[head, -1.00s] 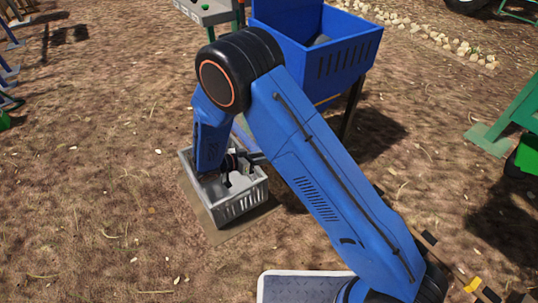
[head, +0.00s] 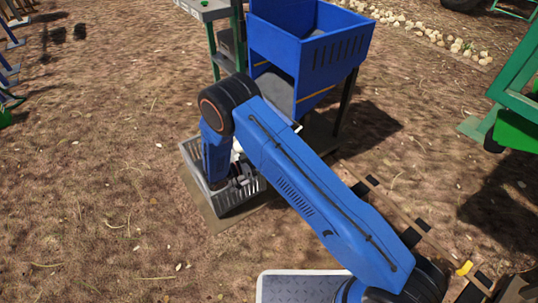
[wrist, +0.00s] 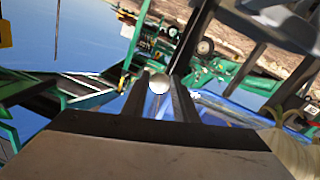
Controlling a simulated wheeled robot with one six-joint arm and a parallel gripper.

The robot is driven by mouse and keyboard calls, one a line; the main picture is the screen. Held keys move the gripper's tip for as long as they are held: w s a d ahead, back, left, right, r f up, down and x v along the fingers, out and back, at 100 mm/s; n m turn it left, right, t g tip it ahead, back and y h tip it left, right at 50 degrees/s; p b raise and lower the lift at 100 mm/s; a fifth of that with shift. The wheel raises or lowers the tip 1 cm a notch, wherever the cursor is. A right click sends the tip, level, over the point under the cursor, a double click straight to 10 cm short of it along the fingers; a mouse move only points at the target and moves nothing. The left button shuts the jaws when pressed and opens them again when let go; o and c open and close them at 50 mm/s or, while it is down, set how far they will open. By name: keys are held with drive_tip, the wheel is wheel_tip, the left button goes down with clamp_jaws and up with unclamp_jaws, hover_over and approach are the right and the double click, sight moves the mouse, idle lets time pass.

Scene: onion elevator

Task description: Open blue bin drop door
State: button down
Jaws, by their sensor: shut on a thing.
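The blue bin (head: 330,52) stands on dark legs at the top centre of the head view. A grey curved panel (head: 272,94) shows at its lower front, below the slotted wall; I cannot tell whether it is the drop door. My gripper (head: 240,183) points down over a grey crate, left of and below the bin. In the wrist view my gripper (wrist: 159,96) is shut on a pale round knob-like thing (wrist: 158,84) between its two dark fingers. What the knob belongs to is hidden.
The grey crate (head: 226,209) sits on a flat board under my gripper, left of the bin. A green-framed machine (head: 512,100) stands at the right. The ground at left is mostly clear.

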drive_tip(key=shift+w+f, duration=0.15)
drive_tip(key=shift+f, duration=0.1)
drive_tip(key=c, duration=1.4)
unclamp_jaws()
drive_tip(key=shift+c, duration=0.2)
drive_tip(key=v, duration=1.7)
drive_tip(key=shift+a+f, duration=0.1)
drive_tip(key=shift+f, duration=0.05)
